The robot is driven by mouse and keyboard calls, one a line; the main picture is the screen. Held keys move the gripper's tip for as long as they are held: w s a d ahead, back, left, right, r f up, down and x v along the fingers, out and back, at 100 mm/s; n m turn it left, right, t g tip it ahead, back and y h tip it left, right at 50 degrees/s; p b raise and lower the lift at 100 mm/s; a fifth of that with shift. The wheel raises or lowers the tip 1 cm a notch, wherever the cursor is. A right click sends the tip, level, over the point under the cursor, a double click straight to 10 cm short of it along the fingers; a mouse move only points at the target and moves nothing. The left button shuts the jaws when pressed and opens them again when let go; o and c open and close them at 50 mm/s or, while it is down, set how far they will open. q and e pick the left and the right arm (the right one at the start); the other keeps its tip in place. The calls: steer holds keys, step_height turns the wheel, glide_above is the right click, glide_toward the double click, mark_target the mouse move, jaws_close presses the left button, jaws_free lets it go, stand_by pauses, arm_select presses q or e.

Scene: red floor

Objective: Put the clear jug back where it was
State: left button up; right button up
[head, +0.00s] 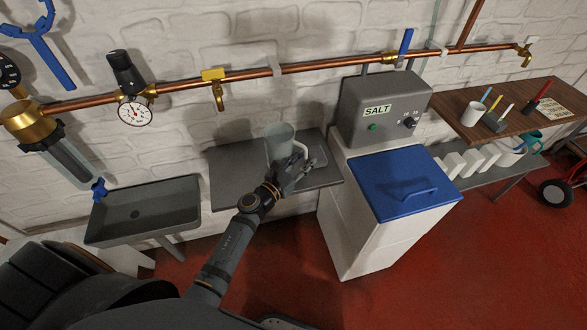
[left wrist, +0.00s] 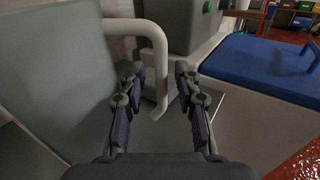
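The clear jug (head: 279,139) is a pale grey, see-through vessel. It stands upright on the grey shelf (head: 232,182) against the white brick wall, between the sink and the salt cabinet. My left gripper (head: 300,163) is at the jug's right side, by its handle. In the left wrist view the jug's body (left wrist: 60,75) fills the left side, and its pale handle (left wrist: 160,62) comes down between my two fingertips (left wrist: 160,75). The fingers are apart, with a visible gap on each side of the handle. My right gripper is not in view.
A grey sink (head: 150,208) is left of the shelf. A white cabinet with a blue lid (head: 400,180) and a grey SALT box (head: 375,108) stand close on the right. A copper pipe (head: 330,64) with valves runs along the wall above. Bare shelf shows left of the jug.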

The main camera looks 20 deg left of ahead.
arm_select(q)
steer(key=b+v, duration=0.3)
steer(key=v, duration=0.7)
steer(key=shift+s, duration=0.4)
steer(key=shift+s+a, duration=0.1)
